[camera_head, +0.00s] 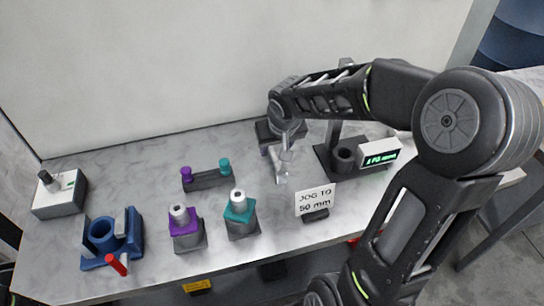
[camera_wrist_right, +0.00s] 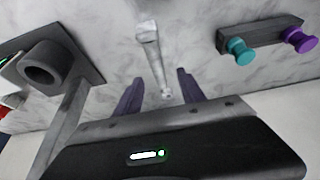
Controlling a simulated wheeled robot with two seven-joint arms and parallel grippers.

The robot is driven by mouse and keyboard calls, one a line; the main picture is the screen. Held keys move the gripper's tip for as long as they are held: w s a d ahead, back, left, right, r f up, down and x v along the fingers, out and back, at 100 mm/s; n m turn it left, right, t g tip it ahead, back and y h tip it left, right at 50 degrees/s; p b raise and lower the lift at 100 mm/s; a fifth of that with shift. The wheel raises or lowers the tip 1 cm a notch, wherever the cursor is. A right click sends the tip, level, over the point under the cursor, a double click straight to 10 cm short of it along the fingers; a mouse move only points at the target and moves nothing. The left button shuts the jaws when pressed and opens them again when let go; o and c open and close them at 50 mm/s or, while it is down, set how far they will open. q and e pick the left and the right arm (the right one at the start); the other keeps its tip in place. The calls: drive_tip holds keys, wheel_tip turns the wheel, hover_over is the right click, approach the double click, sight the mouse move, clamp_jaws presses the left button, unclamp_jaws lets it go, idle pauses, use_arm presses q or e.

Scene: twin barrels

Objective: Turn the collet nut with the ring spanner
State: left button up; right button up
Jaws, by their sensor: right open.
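A silver tool (camera_head: 281,170), apparently the ring spanner, is below my right gripper (camera_head: 280,149). It also shows in the right wrist view (camera_wrist_right: 152,50), with its broad end away from the gripper and its narrow end between the purple fingers. My right gripper (camera_wrist_right: 160,78) is open, one finger on each side of the tool, apart from it. I cannot tell which part is the collet nut. Silver-topped purple (camera_head: 185,222) and teal (camera_head: 239,212) units stand left of the gripper. My left gripper is not in view.
A blue fixture (camera_head: 103,235) with a red handle and a white box (camera_head: 60,195) stand at left. A rack (camera_head: 208,181) holds purple and teal knobs. A black stand (camera_head: 343,158), a lit display (camera_head: 380,157) and a "JOG TO 50 mm" sign (camera_head: 315,199) are at right.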

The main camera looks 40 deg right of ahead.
sight(274, 154)
drive_tip(key=shift+x, duration=1.05)
drive_tip(key=x, duration=0.5)
drive_tip(key=shift+s+d+f+p, duration=0.1)
drive_tip(key=shift+d+f+p, duration=0.05)
drive_tip(key=shift+d+p, duration=0.15)
clamp_jaws()
idle(0.4)
